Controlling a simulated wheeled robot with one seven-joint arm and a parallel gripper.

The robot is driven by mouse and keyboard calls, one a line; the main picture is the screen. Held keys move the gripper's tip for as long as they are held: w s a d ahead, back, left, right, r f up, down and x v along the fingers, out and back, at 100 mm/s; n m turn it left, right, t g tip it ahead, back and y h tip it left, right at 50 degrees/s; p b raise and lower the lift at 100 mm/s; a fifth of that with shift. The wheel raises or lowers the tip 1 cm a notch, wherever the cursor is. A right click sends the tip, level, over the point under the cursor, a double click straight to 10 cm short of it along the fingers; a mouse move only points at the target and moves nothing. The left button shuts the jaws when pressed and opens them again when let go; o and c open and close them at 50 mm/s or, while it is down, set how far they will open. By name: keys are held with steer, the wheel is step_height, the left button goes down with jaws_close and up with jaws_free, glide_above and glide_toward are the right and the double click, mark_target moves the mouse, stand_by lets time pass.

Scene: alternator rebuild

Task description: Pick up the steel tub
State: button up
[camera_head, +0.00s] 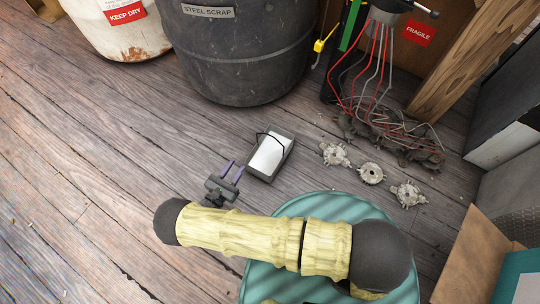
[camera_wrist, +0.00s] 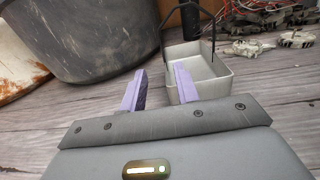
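The steel tub (camera_head: 270,155) is a small rectangular grey metal tub with a thin black wire handle. It stands on the wooden floor in the middle of the head view. It also shows in the wrist view (camera_wrist: 212,83), just beyond my fingers, with its handle rising above it. My gripper (camera_head: 232,170) has two purple fingers, spread apart with nothing between them. It is just left of the tub's near end, pointing toward it. In the wrist view the right finger of my gripper (camera_wrist: 160,85) overlaps the tub's near left corner; I cannot tell if they touch.
A large dark bin labelled steel scrap (camera_head: 240,50) stands behind the tub, with a white barrel (camera_head: 120,28) to its left. Several metal alternator parts (camera_head: 371,173) lie to the right. Red and grey wires (camera_head: 375,95) hang behind them. The floor at left (camera_head: 80,150) is clear.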

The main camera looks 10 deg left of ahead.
mark_target(257, 137)
steer(key=b+x, duration=0.5)
steer(key=x, duration=0.6)
steer(key=shift+w+d+f+b, duration=0.1)
steer(key=shift+w+f+b, duration=0.1)
steer(key=shift+w+b, duration=0.15)
steer(key=shift+w+r, duration=0.2)
steer(key=shift+d, duration=0.1)
steer(key=shift+w+d+f+b, duration=0.1)
steer(key=shift+w+d+b, duration=0.05)
steer(key=shift+w+b, duration=0.35)
steer(key=shift+w+d+f+b, duration=0.15)
steer(key=shift+w+b, duration=0.25)
steer(key=shift+b, duration=0.2)
steer(key=b+x, duration=0.2)
steer(key=shift+w+d, duration=0.1)
steer(key=shift+w, duration=0.25)
steer(key=shift+w+d+r, duration=0.1)
steer(key=shift+w+r, duration=0.15)
jaws_close()
